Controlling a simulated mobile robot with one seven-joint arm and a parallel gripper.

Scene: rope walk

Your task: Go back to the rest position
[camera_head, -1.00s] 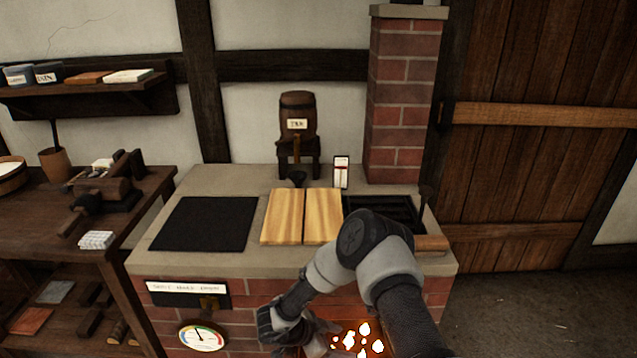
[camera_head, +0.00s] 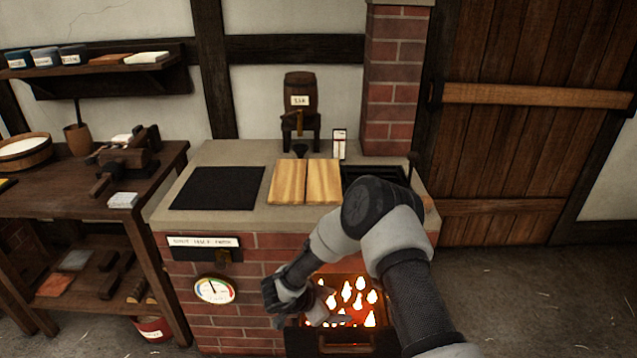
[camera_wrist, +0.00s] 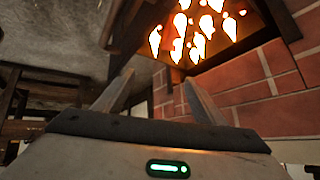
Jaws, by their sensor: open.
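My gripper (camera_head: 326,314) is in front of the brick stove, at the lit fire opening (camera_head: 350,292) in its front. In the wrist view my gripper (camera_wrist: 155,95) shows its two fingers spread apart with nothing between them. The flames (camera_wrist: 195,35) lie beyond the fingertips, at the top of that view. My arm reaches in from the lower right of the head view and bends down in front of the stove. Part of the gripper is hidden behind my wrist in the head view.
The stove top (camera_head: 250,148) holds a black plate (camera_head: 217,188), wooden boards (camera_head: 305,182) and a small barrel (camera_head: 300,92). A dial gauge (camera_head: 215,290) sits on the brick front. A dark workbench (camera_head: 60,190) stands left. Open floor (camera_head: 520,300) lies right, before the wooden door (camera_head: 540,120).

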